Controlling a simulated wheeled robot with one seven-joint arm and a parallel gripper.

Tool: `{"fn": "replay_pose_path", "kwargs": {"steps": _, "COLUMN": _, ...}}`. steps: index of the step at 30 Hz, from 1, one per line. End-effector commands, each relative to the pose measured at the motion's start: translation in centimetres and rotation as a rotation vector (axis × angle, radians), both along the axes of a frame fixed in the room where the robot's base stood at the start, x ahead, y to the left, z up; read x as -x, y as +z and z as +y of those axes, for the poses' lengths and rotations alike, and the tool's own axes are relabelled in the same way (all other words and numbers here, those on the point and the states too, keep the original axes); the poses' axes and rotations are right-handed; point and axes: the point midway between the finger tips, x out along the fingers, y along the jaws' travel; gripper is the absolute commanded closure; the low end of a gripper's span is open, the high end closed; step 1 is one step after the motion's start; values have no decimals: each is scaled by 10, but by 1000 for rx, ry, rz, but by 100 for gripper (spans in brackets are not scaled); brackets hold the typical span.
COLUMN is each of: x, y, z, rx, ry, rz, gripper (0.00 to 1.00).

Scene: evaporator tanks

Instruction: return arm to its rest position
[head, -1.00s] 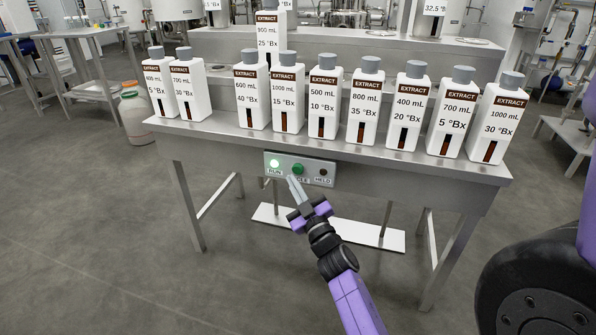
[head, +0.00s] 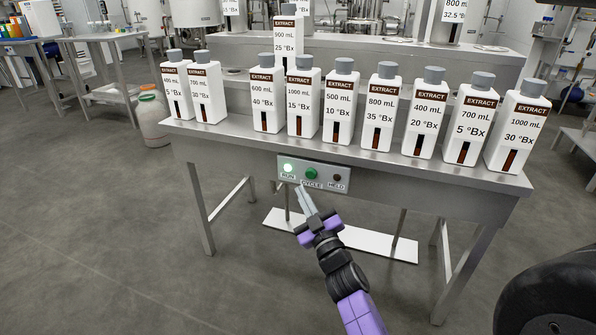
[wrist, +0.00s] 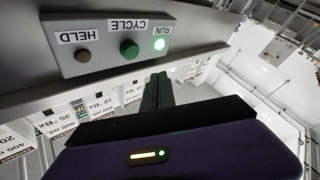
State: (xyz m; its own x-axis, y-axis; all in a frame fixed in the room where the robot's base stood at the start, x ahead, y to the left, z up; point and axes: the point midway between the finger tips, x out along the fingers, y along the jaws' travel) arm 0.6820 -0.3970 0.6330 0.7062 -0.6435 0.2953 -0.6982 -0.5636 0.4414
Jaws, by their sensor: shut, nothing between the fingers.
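My gripper (head: 306,197) is shut and empty in the head view, just below and in front of the control panel (head: 322,187) on the table's front edge. The purple and black arm reaches up to it from the lower right. The panel has a lit RUN lamp (head: 288,167), a green CYCLE button (head: 311,173) and a dark HELD lamp (head: 336,178). In the wrist view the panel appears upside down, with the RUN lamp (wrist: 159,44) glowing and the CYCLE button (wrist: 129,48) green. The closed fingers (wrist: 157,92) show below the panel, apart from the button there.
A row of white EXTRACT bottles (head: 382,107) stands on the steel table (head: 260,143). A low white shelf (head: 340,236) lies under the table. A black wheel-like shape fills the lower right. A capped container (head: 152,122) stands on the floor at left. The floor in front is clear.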

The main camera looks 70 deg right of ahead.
Motion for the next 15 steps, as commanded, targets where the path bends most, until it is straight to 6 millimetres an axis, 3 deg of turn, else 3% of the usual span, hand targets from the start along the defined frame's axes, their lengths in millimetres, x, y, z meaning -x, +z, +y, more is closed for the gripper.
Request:
{"fn": "replay_pose_path", "kwargs": {"steps": 11, "x": 1, "y": 1, "z": -1, "rx": 5, "ry": -6, "rz": 3, "gripper": 100}}
{"fn": "replay_pose_path", "kwargs": {"steps": 15, "x": 13, "y": 22, "z": 7, "rx": -2, "ry": -9, "rz": -55, "gripper": 100}}
